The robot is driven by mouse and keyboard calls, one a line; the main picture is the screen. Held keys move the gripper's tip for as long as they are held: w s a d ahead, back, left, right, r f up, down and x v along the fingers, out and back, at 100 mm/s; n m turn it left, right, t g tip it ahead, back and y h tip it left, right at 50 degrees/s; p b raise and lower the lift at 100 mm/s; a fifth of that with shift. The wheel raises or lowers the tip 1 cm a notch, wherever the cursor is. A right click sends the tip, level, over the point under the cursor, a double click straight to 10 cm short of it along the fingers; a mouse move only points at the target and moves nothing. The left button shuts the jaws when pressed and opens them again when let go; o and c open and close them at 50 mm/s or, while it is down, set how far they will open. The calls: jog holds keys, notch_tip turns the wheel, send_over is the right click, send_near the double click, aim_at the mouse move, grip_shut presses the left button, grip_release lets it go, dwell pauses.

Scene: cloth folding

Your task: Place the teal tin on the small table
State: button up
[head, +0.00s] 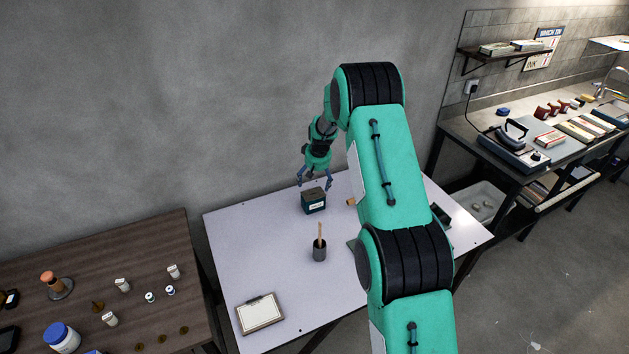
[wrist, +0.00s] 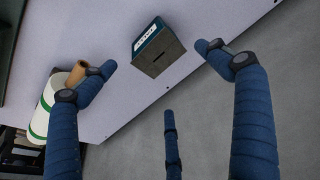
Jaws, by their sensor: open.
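The teal tin (head: 314,201) is a dark teal box with a pale label and a slotted top. It stands upright at the back of a pale table (head: 235,240). In the wrist view the tin (wrist: 150,32) is at the top centre, beyond my fingertips. My gripper (head: 314,183) is open and empty, fingers pointing down just above and behind the tin, apart from it. I cannot tell which table is the small one; a dark wooden table (head: 150,240) stands at the left.
On the pale table are a grey cup (head: 319,250) with a stick and a clipboard (head: 260,313). A cardboard roll (wrist: 78,73) lies right of the tin in the head view. The wooden table holds jars and small bottles. A workbench (head: 470,135) stands at the right.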

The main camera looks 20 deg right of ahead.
jog(key=shift+r, duration=0.1)
jog(key=s+a+r, duration=0.3)
jog(key=r, duration=0.4)
jog(key=s+a+r, duration=0.2)
jog(key=s+r, duration=0.1)
jog(key=r, duration=0.4)
jog(key=s+a+r, duration=0.3)
jog(key=r, duration=0.4)
jog(key=s+a+r+t, duration=0.1)
jog(key=s+a+r, duration=0.2)
jog(key=s+r, duration=0.4)
jog(key=s+a+r, duration=0.4)
jog(key=s+r, duration=0.2)
jog(key=s+a+r+t, duration=0.1)
jog(key=s+a+r, duration=0.25)
jog(key=s, duration=0.55)
jog(key=s+a+r, duration=0.2)
jog(key=s+r, duration=0.2)
jog(key=s, duration=0.5)
jog(key=s+a+f, duration=0.2)
jog(key=s+a, duration=0.1)
jog(key=s, duration=1.4)
jog(key=shift+s+n+t, duration=0.3)
jog(key=shift+s, duration=0.05)
jog(key=shift+f, duration=0.15)
